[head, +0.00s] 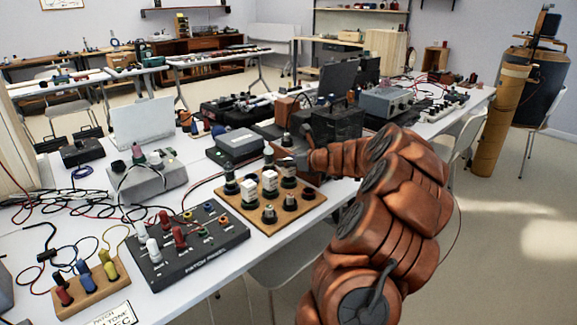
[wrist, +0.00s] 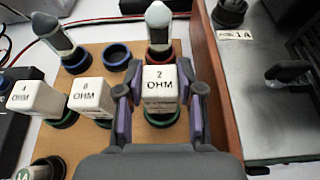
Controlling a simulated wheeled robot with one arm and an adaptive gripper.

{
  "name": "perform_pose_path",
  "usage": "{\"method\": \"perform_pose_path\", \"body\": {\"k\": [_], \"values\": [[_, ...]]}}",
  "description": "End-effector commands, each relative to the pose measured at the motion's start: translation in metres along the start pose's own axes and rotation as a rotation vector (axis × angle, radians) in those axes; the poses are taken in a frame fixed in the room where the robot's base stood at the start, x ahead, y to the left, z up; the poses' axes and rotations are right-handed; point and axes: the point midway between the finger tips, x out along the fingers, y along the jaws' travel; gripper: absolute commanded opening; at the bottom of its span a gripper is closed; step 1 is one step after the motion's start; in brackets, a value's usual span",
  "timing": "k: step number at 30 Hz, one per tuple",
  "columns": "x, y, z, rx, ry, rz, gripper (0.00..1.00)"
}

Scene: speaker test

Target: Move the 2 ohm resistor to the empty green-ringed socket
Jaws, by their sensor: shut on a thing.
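The white 2 ohm resistor (wrist: 160,78) is between the fingers of my gripper (wrist: 158,100) in the wrist view. It appears upright over a green-ringed socket (wrist: 162,118) on the tan board (wrist: 98,36); I cannot tell if it is fully seated. The white 8 ohm (wrist: 88,93) and 4 ohm (wrist: 40,98) resistors stand in a row to its left, the 8 ohm over a green ring. In the head view, my gripper (head: 284,158) reaches the far right part of the board (head: 305,212). The fingers partly hide the socket there.
A blue-ringed socket (wrist: 115,55) is empty. Two grey-topped tubes stand behind the resistors, one (wrist: 159,28) straight beyond my gripper. A brown wooden side and a grey metal box (wrist: 240,90) lie close on the right. The black patch panel (head: 190,245) is left of the board.

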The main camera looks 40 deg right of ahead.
Motion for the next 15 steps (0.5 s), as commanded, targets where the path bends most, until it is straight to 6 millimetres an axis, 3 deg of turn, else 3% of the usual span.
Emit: {"method": "perform_pose_path", "body": {"k": [2,15], "values": [[0.0037,0.0006,-0.0083,0.000,0.001,0.001,0.00],[0.0047,0.0003,-0.0112,-0.001,-0.001,0.001,0.00]]}}
